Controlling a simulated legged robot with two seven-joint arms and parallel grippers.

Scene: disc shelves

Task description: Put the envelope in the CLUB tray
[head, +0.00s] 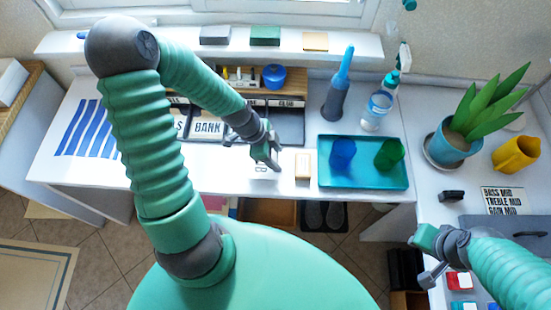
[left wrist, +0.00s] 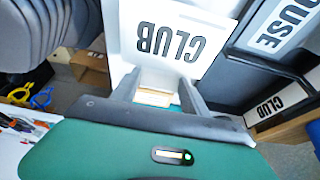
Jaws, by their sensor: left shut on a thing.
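My left gripper (head: 265,158) is shut on a white envelope (head: 261,169), which is held over the front of the white desk. In the left wrist view the envelope (left wrist: 160,20) shows large dark CLUB lettering, upside down, between the two grey fingers. A CLUB label (left wrist: 277,104) sits on a wooden edge at the right of the left wrist view, below a dark tray with a HOUSE label (left wrist: 283,22). In the head view the letter trays stand behind the gripper, one labelled BANK (head: 208,127). My right gripper (head: 432,255) is at the right; its finger gap is unclear.
A teal tray (head: 363,183) with a blue and a green cup is right of the left gripper. A tan block (head: 303,166) lies between them. A bottle (head: 376,111), potted plant (head: 456,138) and yellow mug (head: 515,154) stand further right. Blue strips (head: 85,130) lie left.

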